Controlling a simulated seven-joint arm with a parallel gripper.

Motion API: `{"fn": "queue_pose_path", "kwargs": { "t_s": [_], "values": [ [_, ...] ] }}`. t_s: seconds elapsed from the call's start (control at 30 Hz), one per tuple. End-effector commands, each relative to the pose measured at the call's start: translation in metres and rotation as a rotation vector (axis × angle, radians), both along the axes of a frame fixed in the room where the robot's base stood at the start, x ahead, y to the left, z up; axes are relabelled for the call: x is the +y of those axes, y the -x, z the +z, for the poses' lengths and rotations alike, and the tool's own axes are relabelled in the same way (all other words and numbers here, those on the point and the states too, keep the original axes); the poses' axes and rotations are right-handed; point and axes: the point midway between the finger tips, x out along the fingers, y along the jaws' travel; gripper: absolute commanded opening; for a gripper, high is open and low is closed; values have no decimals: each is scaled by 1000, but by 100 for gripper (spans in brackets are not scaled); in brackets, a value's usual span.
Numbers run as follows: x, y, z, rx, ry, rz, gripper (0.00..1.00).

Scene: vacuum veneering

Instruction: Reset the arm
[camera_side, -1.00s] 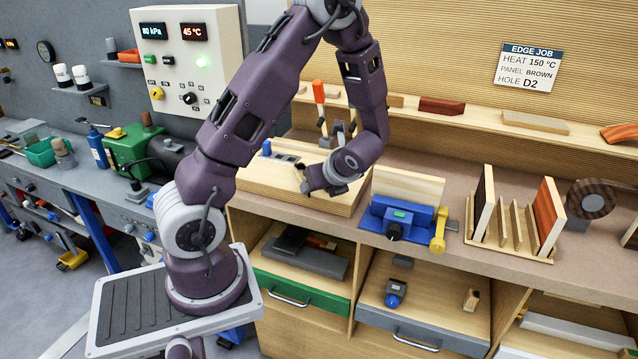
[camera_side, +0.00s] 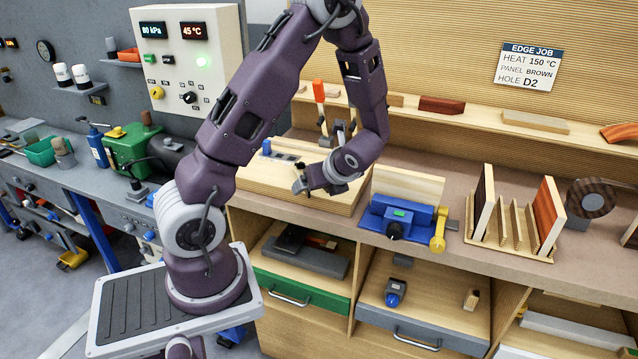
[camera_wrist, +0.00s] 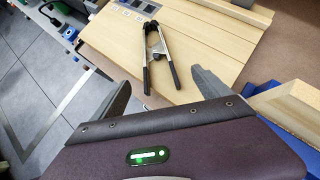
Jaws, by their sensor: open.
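My gripper (camera_side: 300,184) is over the near part of the pale wooden board (camera_side: 320,199) on the bench in the side view. In the wrist view its two grey fingers are spread wide, and my gripper (camera_wrist: 160,96) is empty between them. A two-handled tool with silver arms and dark grips (camera_wrist: 155,42) shows just beyond the fingertips, over the board. I cannot tell its exact height. The board (camera_wrist: 225,45) carries a row of small panels at its far end.
A blue clamp fixture (camera_side: 398,215) holding a pale panel stands right of the board. Farther right is a slotted wooden rack (camera_side: 510,240) with brown panels. An orange-handled tool (camera_side: 318,92) stands upright behind my wrist. A green machine (camera_side: 128,148) is at left.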

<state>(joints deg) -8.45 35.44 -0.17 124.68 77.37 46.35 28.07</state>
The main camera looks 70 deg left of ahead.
Motion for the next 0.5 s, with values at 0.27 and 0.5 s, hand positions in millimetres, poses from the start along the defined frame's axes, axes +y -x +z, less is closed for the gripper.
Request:
{"fn": "queue_pose_path", "kwargs": {
  "t_s": [0.27,0.5],
  "values": [
    [-28,-2,28,-6,0,-3,87],
    [-53,2,56,-34,11,31,87]
  ]
}}
